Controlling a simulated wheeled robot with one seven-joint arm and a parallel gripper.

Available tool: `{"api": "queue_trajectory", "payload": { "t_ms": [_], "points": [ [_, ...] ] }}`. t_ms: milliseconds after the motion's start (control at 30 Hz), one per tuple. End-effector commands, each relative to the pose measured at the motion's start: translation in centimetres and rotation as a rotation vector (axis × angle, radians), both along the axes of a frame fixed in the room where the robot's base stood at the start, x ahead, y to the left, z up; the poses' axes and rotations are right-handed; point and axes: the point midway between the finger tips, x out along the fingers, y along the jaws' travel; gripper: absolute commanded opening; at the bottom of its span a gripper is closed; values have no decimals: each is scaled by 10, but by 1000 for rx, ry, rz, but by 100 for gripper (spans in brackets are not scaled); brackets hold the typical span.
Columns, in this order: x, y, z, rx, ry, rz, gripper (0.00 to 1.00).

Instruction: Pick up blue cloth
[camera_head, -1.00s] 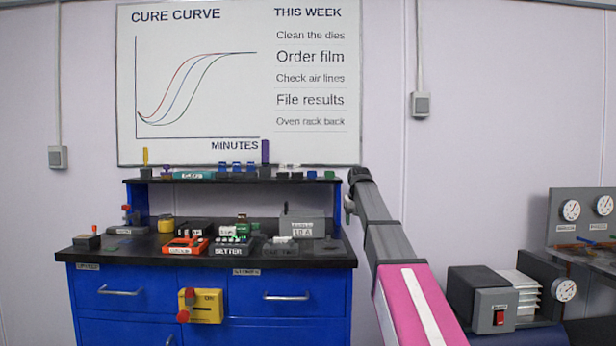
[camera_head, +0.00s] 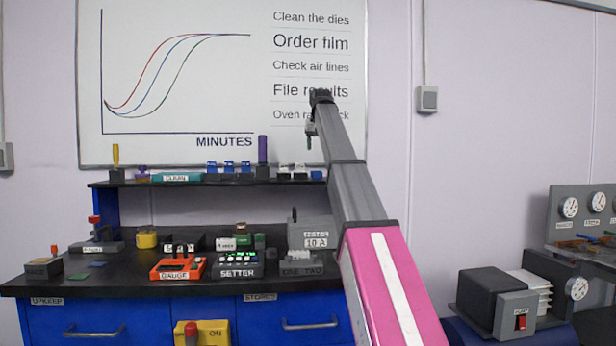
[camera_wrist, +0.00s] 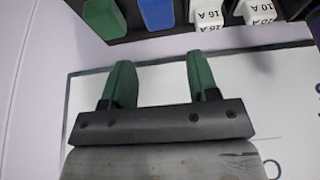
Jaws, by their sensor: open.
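No blue cloth can be made out for certain. A small flat blue patch (camera_head: 97,264) lies on the left of the black bench top and may be a cloth; it is too small to tell. My gripper (camera_head: 309,143) is raised in front of the whiteboard, above the right end of the shelf and far from that patch. In the wrist view my gripper (camera_wrist: 156,62) shows two green fingers spread apart with nothing between them.
The shelf (camera_head: 220,183) holds a teal piece marked CLEAN (camera_head: 176,178), several blue blocks (camera_head: 229,167) and a purple post (camera_head: 262,150). A pump (camera_head: 515,310) is at right.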

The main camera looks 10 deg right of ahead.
Motion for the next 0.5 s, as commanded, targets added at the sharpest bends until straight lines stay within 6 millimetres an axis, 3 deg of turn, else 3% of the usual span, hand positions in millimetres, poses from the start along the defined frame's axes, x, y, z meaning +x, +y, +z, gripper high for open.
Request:
{"api": "queue_trajectory", "payload": {
  "t_ms": [300, 500],
  "points": [
    [15, 0, -42, 0, 0, 0, 54],
    [18, 0, -53, 0, 1, 0, 54]
  ]
}}
